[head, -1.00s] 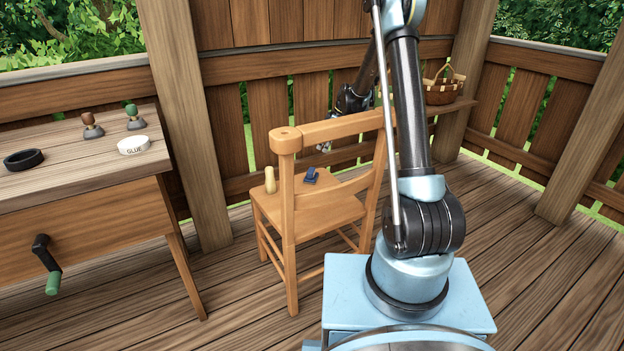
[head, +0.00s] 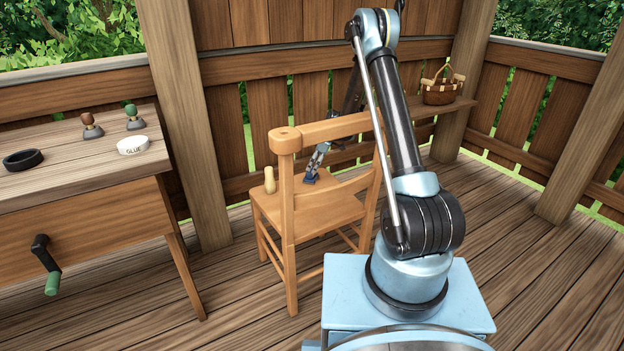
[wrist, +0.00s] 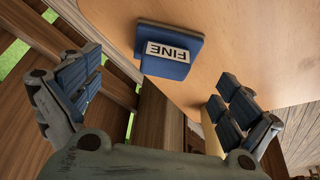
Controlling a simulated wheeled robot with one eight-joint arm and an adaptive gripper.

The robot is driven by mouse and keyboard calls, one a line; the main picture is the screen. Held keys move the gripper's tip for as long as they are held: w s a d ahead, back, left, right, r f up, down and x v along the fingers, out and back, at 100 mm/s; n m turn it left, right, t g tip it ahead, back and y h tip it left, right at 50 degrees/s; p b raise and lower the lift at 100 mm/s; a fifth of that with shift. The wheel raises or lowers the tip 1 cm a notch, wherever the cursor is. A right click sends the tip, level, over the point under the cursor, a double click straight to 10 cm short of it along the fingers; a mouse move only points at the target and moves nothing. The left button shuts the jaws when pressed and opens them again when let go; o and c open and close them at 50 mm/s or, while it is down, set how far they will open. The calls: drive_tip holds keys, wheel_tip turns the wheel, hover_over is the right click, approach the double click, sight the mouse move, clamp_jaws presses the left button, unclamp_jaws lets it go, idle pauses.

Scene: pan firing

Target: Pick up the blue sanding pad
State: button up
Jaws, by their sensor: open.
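The blue sanding pad (wrist: 170,48) lies on the seat of a wooden chair (head: 325,209). In the wrist view it carries a white label reading "FINE", seen upside down. My gripper (wrist: 158,98) is open, with its two blue-padded fingers spread wide. The pad shows beyond the fingertips, in the gap between them, and neither finger appears to touch it. In the head view my gripper (head: 313,170) is low over the seat at the pad, and it hides most of the pad there.
A pale wooden peg-like piece (head: 269,180) stands on the seat left of the pad. The chair's backrest (head: 335,130) rises close to my arm. A basket (head: 440,92) sits on a back shelf.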

drive_tip(key=shift+x, duration=2.6)
drive_tip(key=shift+s, duration=0.25)
drive_tip(key=c, duration=1.3)
